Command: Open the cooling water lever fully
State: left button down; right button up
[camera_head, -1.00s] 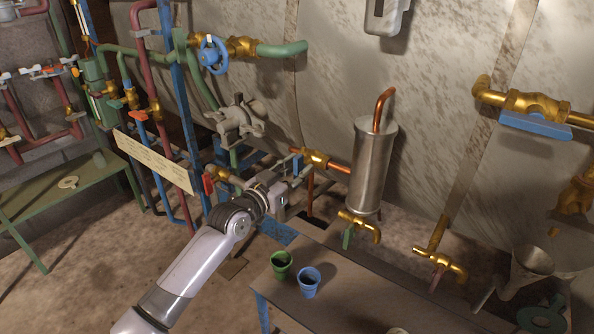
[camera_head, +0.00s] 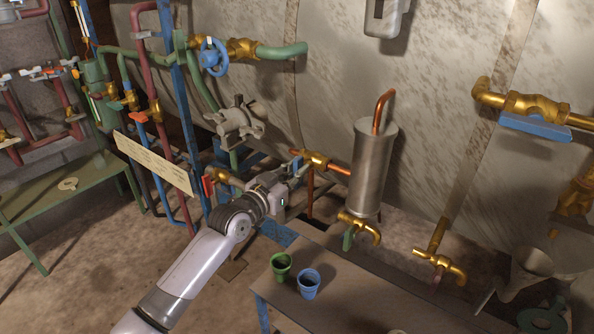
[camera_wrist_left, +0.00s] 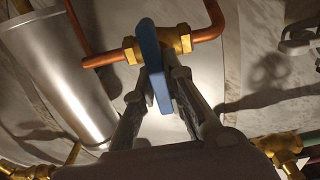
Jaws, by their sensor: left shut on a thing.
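The cooling water lever is a blue handle on a brass valve. In the left wrist view the lever (camera_wrist_left: 150,55) runs from the valve body (camera_wrist_left: 178,42) down between my fingers, across the line of the copper pipe. In the head view the brass valve (camera_head: 316,159) sits on the copper pipe to the left of the steel condenser (camera_head: 373,170). My left gripper (camera_head: 298,168) is at the lever and mostly hides it there. In the wrist view its fingers (camera_wrist_left: 160,92) are shut on the blue lever, one on each side. My right gripper is not in view.
A wooden table (camera_head: 350,305) with a green cup (camera_head: 281,266) and a blue cup (camera_head: 309,283) stands in front of the condenser. Pipes, a blue handwheel (camera_head: 213,56) and a pale sign board (camera_head: 152,162) are to the left. A brass tap (camera_head: 360,226) is below the condenser.

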pick_arm(q)
jog(key=shift+n+p, duration=0.3)
jog(key=shift+n, duration=0.7)
jog(key=shift+a+n, duration=0.1)
jog(key=shift+n, duration=0.2)
jog(key=shift+w+a+n, duration=0.1)
jog(key=shift+n, duration=0.9)
jog(key=shift+w+a+f+n+p, duration=0.15)
jog(key=shift+n+p, duration=0.35)
jog(key=shift+n, duration=1.8)
jog(key=shift+f+n+p, duration=0.25)
jog(key=shift+n+p, duration=0.25)
jog(key=shift+n, duration=1.8)
jog(key=shift+w+a+f+n+p, duration=0.15)
jog(key=shift+n+p, duration=0.35)
jog(key=shift+n, duration=1.8)
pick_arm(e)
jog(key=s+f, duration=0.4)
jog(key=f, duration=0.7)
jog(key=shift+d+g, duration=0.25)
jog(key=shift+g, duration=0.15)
pick_arm(q)
jog(key=shift+s, duration=0.1)
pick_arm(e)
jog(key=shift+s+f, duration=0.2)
